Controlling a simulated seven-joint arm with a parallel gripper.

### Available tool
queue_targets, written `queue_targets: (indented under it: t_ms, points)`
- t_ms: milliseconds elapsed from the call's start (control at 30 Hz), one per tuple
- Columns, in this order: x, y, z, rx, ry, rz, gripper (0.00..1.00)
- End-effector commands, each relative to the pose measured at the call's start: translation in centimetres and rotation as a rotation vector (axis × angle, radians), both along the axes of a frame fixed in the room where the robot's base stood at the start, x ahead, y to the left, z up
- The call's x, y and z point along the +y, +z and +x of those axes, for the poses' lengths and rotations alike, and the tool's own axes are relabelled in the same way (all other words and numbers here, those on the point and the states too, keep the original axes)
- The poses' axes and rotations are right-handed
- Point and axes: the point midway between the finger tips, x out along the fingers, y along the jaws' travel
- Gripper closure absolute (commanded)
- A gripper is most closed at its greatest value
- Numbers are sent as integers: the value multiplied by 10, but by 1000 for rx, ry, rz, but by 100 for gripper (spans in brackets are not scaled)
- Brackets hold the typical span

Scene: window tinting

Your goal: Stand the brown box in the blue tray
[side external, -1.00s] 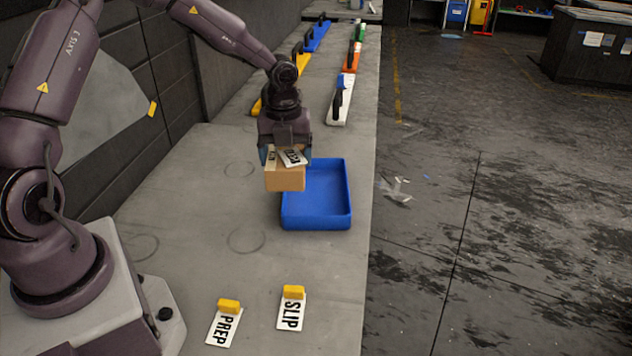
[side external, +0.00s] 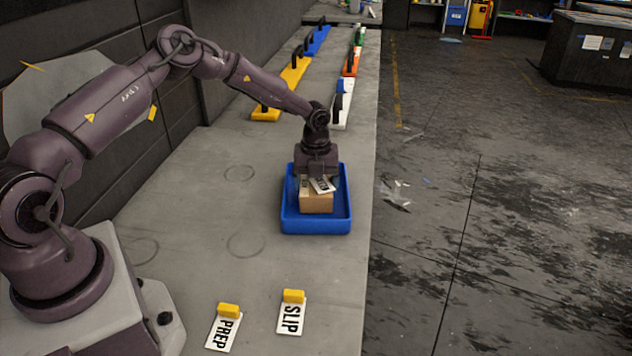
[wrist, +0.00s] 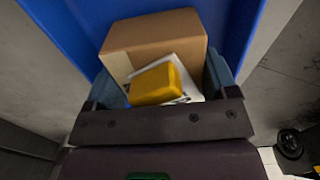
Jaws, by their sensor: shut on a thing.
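The brown box (side external: 317,203) is inside the blue tray (side external: 287,218) in the side view, upright, with a white label card on top of it. My gripper (side external: 318,182) points down over the tray and is shut on the box. In the wrist view the box (wrist: 155,42) sits between the blue fingers of my gripper (wrist: 165,82), with the blue tray (wrist: 65,28) behind it. A yellow block (wrist: 155,84) and white card lie on the box's near part. Whether the box's underside touches the tray floor is hard to tell.
Cards marked PREP (side external: 224,330) and SLIP (side external: 291,315), each with a yellow block, lie at the front of the grey bench (side external: 190,225). Yellow, blue, orange and white handled tools stand farther back. The bench's right edge is close beside the tray.

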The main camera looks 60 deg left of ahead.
Motion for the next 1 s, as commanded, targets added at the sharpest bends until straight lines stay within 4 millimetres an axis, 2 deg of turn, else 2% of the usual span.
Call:
queue_targets:
  t_ms: [300, 333, 400, 633, 733, 867, 1000]
  points:
    - [0, -3, 0, -1, 1, 0, 82]
    - [0, -3, 0, -1, 1, -1, 16]
    - [0, -3, 0, -1, 1, -1, 0]
    - [0, -2, 0, -1, 1, -1, 0]
    - [0, 5, 0, -1, 1, 0, 0]
    - [1, 25, 1, -5, 2, 2, 0]
    - [1, 57, 1, -5, 0, 3, 0]
